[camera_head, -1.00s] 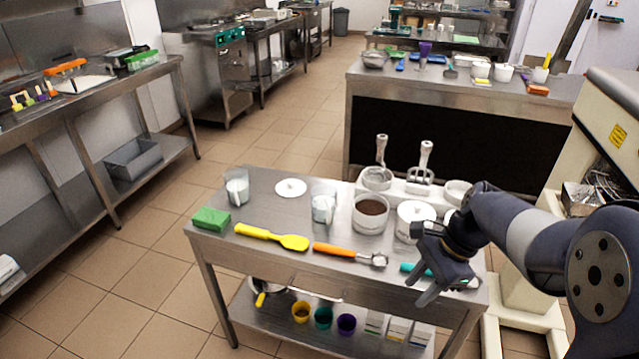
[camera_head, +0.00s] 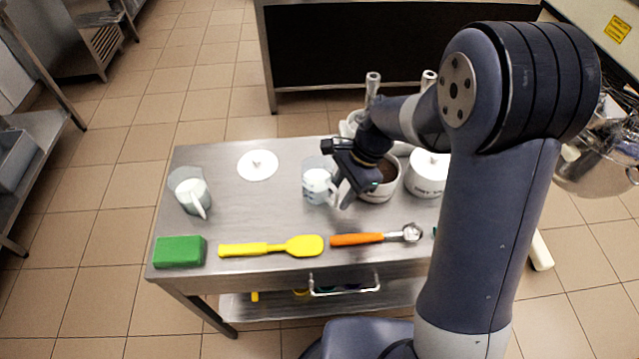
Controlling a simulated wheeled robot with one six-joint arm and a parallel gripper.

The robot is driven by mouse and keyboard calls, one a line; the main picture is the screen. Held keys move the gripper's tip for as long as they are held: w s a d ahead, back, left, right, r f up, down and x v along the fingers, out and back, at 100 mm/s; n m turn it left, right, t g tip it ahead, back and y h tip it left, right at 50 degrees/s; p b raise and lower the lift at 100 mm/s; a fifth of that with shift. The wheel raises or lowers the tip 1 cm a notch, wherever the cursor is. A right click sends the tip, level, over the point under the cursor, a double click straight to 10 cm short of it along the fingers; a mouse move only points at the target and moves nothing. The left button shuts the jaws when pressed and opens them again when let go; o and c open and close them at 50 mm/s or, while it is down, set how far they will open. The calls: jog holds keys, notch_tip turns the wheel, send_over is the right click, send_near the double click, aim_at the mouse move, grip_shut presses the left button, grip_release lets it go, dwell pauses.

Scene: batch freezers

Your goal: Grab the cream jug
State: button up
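Two clear jugs with white contents stand upright on the steel table. One jug (camera_head: 317,183) is near the middle, with markings on its side; the other jug (camera_head: 188,190) is at the left, its handle toward the front. I cannot tell by looks which is the cream jug. My gripper (camera_head: 343,194) is just right of the middle jug, fingers pointing down and spread apart, close to its handle side. It looks open and empty. Whether a finger touches the jug is hard to tell, as the gripper partly covers that side.
A white lid (camera_head: 257,165) lies between the jugs. A green sponge (camera_head: 179,251), yellow spatula (camera_head: 285,247) and orange-handled scoop (camera_head: 365,239) lie along the front edge.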

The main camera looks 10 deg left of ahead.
jog(key=shift+s+a+f, duration=0.15)
jog(key=shift+a+f, duration=0.1)
jog(key=shift+f, duration=0.4)
jog(key=shift+c, duration=0.3)
grip_shut()
